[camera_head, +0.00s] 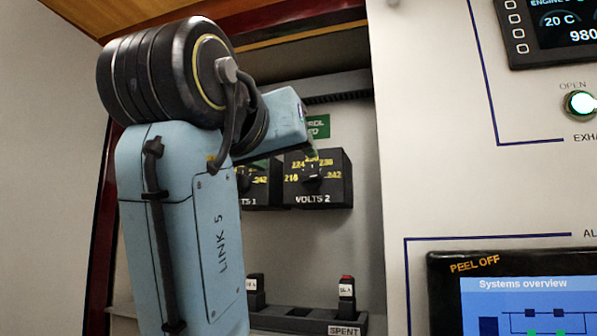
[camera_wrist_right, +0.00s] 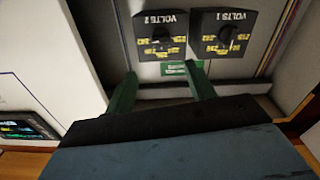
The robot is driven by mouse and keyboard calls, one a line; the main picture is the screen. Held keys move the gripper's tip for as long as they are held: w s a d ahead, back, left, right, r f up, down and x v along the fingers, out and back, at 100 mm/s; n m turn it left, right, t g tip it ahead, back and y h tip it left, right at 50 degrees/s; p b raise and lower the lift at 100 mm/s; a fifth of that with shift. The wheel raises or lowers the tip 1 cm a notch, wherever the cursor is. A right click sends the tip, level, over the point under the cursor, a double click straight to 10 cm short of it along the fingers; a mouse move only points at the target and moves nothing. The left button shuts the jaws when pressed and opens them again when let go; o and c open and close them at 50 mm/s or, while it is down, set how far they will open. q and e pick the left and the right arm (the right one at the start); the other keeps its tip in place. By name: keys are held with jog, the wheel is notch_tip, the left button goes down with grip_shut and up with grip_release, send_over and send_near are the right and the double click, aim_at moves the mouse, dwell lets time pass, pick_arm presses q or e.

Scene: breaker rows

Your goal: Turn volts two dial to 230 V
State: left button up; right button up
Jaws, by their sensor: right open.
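The volts two dial is a black box (camera_head: 325,193) marked VOLTS 2, with yellow numbers around a dark knob (camera_head: 312,173). I can read 218, 224 and 242; the top number is partly hidden. The knob's pointing direction is unclear. In the right wrist view, the VOLTS 2 box (camera_wrist_right: 150,55) is upside down at the upper left. My right gripper (camera_wrist_right: 160,70) is open, with two green fingers apart and nothing between them. Its tips appear short of the VOLTS 2 box. In the head view, its fingers (camera_head: 312,146) are mostly hidden behind my arm. My left gripper is not in view.
The VOLTS 1 box (camera_wrist_right: 226,20) sits beside VOLTS 2, partly behind my arm in the head view. A green sign (camera_head: 319,126) is above them. Below is a rack marked SPENT (camera_head: 344,330) with breakers. A white panel with screens (camera_head: 525,300) stands at the right.

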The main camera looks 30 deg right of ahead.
aim_at(307, 175)
jog(key=p+x, duration=0.3)
jog(key=x, duration=0.7)
jog(key=shift+w+d, duration=0.35)
jog(key=shift+w+d+f, duration=0.1)
jog(key=shift+w+d, duration=0.05)
jog(key=shift+w, duration=0.1)
jog(key=shift+w+d, duration=0.1)
jog(key=shift+w, duration=0.05)
jog(key=shift+c, duration=0.4)
jog(key=c, duration=0.9)
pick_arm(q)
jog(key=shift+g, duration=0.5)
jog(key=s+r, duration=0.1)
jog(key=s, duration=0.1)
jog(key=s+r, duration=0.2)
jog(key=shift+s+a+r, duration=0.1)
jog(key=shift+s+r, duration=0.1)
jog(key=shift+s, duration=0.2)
